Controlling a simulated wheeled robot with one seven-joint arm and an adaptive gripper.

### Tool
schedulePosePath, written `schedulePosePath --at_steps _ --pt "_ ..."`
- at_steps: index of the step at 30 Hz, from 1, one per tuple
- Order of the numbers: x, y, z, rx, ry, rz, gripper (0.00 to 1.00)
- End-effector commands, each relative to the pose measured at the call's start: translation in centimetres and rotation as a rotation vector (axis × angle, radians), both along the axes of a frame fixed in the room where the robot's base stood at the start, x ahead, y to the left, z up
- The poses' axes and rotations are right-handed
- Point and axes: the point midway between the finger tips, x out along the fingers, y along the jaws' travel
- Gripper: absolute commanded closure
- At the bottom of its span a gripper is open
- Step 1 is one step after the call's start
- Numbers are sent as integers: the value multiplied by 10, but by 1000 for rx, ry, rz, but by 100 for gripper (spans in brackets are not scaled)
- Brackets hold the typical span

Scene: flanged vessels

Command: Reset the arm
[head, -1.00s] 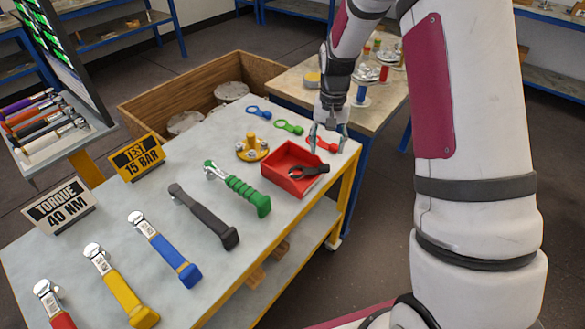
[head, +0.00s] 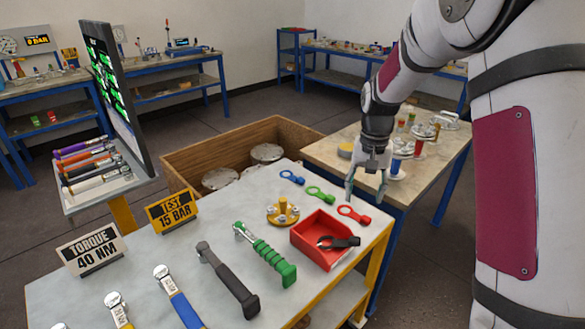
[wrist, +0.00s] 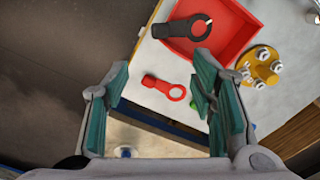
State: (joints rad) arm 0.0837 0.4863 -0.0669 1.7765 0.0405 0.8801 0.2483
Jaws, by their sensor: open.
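My gripper (head: 367,187) hangs open and empty above the far right corner of the work table (head: 140,283), near the red ring spanner (head: 353,217). In the wrist view, its two teal-padded fingers (wrist: 165,112) stand wide apart. The red ring spanner (wrist: 163,86) lies beyond the fingertips there, with nothing between the pads. The red tray (head: 322,254) holds a black ring spanner (head: 340,242). They also show in the wrist view as the red tray (wrist: 235,30) and black spanner (wrist: 185,27).
Green (head: 320,194) and blue (head: 292,177) ring spanners and a yellow flange piece (head: 283,211) lie near the gripper. Several torque wrenches, including a green one (head: 265,256), lie nearer. A wooden crate (head: 225,150) and a second table (head: 325,150) with vessels stand behind.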

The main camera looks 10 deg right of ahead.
Motion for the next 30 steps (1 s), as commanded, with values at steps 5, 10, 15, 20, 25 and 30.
schedulePosePath --at_steps 5,10,15,20,25,30 --pt "-7 4 16 0 -18 14 49" --pt "-36 14 60 -2 -69 61 49" --pt "-73 26 100 -7 -125 116 49" --pt "-112 36 129 -15 -176 170 49" --pt "-155 45 152 -27 -231 225 49" --pt "-198 53 165 -44 -284 280 49"
